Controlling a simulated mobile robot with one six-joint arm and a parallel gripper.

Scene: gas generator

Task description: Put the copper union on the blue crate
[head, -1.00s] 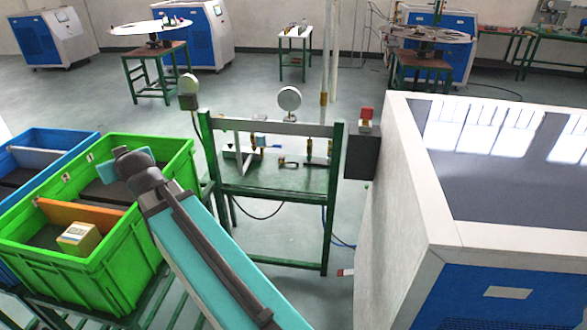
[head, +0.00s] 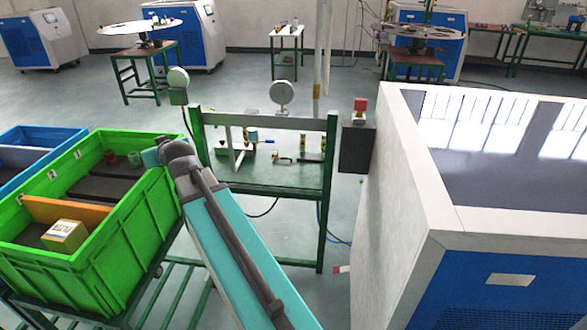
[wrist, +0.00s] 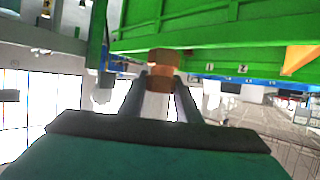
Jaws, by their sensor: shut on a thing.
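The copper union (wrist: 162,70) is a brown-orange hexagonal fitting in the wrist view. My gripper (wrist: 160,80) is shut on it, with one dark finger on each side. In the head view my wrist is above the right far corner of the green crate, and it hides the fingers and the union. The blue crate (head: 30,136) stands at the left edge of the head view, beyond the green crate and partly cut off.
A green workbench (head: 265,185) with a gauge is right of my arm. A large white-blue machine (head: 400,220) fills the right.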

